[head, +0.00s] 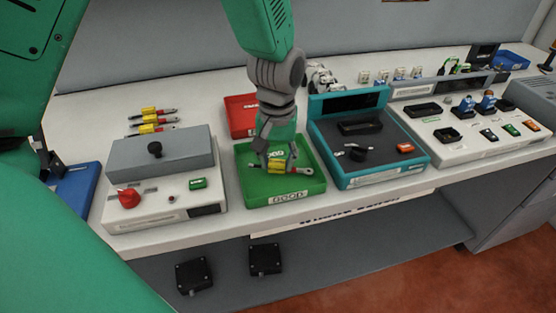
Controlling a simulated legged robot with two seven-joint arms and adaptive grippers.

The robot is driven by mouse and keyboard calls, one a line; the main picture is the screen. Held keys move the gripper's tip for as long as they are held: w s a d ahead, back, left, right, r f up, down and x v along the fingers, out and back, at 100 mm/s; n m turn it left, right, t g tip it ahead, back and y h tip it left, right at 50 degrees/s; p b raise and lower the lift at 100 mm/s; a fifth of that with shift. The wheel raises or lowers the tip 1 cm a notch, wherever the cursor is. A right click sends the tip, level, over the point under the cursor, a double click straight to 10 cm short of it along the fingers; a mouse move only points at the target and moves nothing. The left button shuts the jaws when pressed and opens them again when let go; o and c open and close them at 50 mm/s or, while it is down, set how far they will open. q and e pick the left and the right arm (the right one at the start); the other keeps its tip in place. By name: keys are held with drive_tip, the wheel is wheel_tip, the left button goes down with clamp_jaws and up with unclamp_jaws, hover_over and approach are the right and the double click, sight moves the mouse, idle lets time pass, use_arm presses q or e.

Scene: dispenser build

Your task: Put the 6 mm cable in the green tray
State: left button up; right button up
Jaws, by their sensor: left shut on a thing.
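The green tray (254,190), with a white label on its front wall, stands near the front edge of the bench. I cannot read a 6 mm marking. My right gripper is not in view.
A red tray (238,112) sits behind the green one. A grey-white device with a red knob (129,198) stands left, several similar cables (153,121) behind it. A teal-framed device (365,173) stands close on the right, with a white panel (465,142) beyond.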

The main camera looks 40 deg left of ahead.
sight(273, 159)
use_arm(q)
drive_tip(key=shift+a+f, duration=0.25)
drive_tip(key=shift+a, duration=0.4)
drive_tip(key=o, duration=1.2)
drive_tip(key=shift+a, duration=0.15)
drive_tip(key=shift+c, duration=0.2)
drive_tip(key=shift+a, duration=0.1)
drive_tip(key=shift+d+r, duration=0.2)
drive_tip(key=shift+d, duration=0.35)
wheel_tip(273, 159, up, 12)
drive_tip(key=p, duration=0.1)
drive_tip(key=shift+p, duration=0.35)
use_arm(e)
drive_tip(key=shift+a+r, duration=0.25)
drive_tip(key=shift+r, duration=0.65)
use_arm(q)
drive_tip(key=shift+d, duration=0.1)
drive_tip(key=shift+a+f, duration=0.1)
drive_tip(key=shift+a, duration=0.2)
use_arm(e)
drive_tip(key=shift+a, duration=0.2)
